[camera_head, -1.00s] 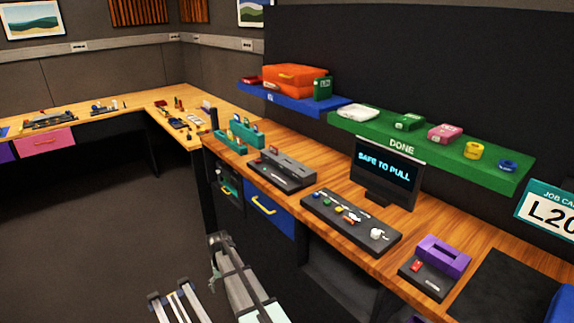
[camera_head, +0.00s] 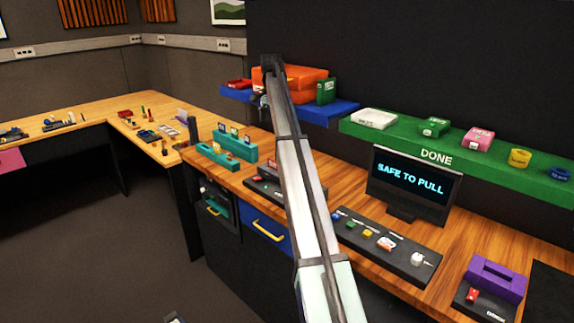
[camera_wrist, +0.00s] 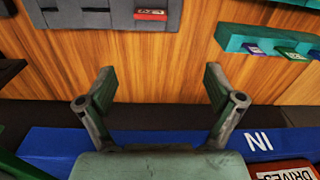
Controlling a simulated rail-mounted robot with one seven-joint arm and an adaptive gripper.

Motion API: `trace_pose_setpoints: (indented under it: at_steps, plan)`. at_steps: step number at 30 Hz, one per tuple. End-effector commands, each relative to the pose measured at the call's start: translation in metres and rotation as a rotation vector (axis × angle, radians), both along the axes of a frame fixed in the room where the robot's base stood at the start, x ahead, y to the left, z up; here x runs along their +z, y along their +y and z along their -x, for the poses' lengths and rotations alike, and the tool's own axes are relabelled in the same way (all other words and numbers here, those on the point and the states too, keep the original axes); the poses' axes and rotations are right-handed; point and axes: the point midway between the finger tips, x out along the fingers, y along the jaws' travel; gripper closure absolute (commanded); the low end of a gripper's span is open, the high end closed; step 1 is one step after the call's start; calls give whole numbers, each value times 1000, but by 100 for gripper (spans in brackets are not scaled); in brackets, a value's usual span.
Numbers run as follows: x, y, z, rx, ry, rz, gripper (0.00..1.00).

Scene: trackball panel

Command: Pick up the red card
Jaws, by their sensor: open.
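A small red card-like piece with a pale label (camera_wrist: 151,15) sits at the edge of a dark grey panel (camera_wrist: 95,14) in the wrist view. In the head view my gripper (camera_head: 261,103) is small and dark in front of the blue shelf.
The blue IN shelf (camera_wrist: 200,140) runs close beneath my fingers in the wrist view. An orange case (camera_head: 300,78) stands on it. Teal racks with cards (camera_head: 235,142) stand left of the panel. A monitor (camera_head: 412,182) reads SAFE TO PULL. Another red piece (camera_head: 472,296) lies by the purple block.

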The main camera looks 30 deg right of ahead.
Motion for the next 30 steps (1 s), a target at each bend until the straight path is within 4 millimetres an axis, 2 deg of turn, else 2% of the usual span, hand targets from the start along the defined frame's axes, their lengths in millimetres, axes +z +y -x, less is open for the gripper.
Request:
trace_pose_setpoints:
  at_steps: [3,8,24,30]
  plan:
    - [-2,4,10,-74,37,-13,8]
    - [-11,5,12,-112,45,-16,8]
    - [-108,5,12,-110,44,-16,8]
    - [-124,4,11,-110,43,-15,8]
